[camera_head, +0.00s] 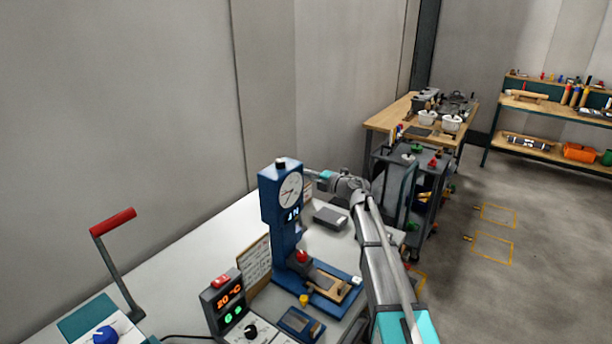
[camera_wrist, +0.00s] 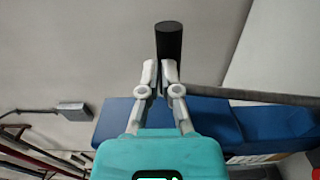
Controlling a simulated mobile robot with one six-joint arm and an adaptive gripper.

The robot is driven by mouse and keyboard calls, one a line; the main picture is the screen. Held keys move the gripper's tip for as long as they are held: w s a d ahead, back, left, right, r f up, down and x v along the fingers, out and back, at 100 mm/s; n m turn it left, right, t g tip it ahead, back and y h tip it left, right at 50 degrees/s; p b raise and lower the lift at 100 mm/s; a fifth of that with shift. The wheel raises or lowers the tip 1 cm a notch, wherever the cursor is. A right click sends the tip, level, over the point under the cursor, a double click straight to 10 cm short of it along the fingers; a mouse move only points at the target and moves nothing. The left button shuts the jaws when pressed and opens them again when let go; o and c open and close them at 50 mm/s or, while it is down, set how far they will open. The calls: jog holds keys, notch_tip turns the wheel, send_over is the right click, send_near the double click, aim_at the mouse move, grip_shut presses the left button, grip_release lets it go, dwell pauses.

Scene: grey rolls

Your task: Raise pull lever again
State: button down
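The pull lever's black grip (camera_wrist: 169,40) stands at the top middle of the wrist view, with its dark bar (camera_wrist: 265,97) running off to the right. My gripper (camera_wrist: 160,70) has its two fingers close together around the lower part of this grip. In the head view my gripper (camera_head: 312,174) reaches to the right side of the blue press (camera_head: 278,215), near its dial head. The lever and my fingertips are mostly hidden there. The blue press body (camera_wrist: 205,118) also shows below the fingers in the wrist view.
A control box with a lit display (camera_head: 224,303) stands in front of the press. A grey box (camera_head: 330,216) lies behind it. A tool cart (camera_head: 430,185) stands at the right.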

jog(key=shift+w+a+r, duration=0.1)
jog(key=shift+a, duration=0.1)
jog(key=shift+d, duration=0.15)
jog(key=r+p+v, duration=0.2)
jog(key=v, duration=1.2)
jog(key=shift+r+p, duration=0.3)
jog(key=shift+p, duration=0.1)
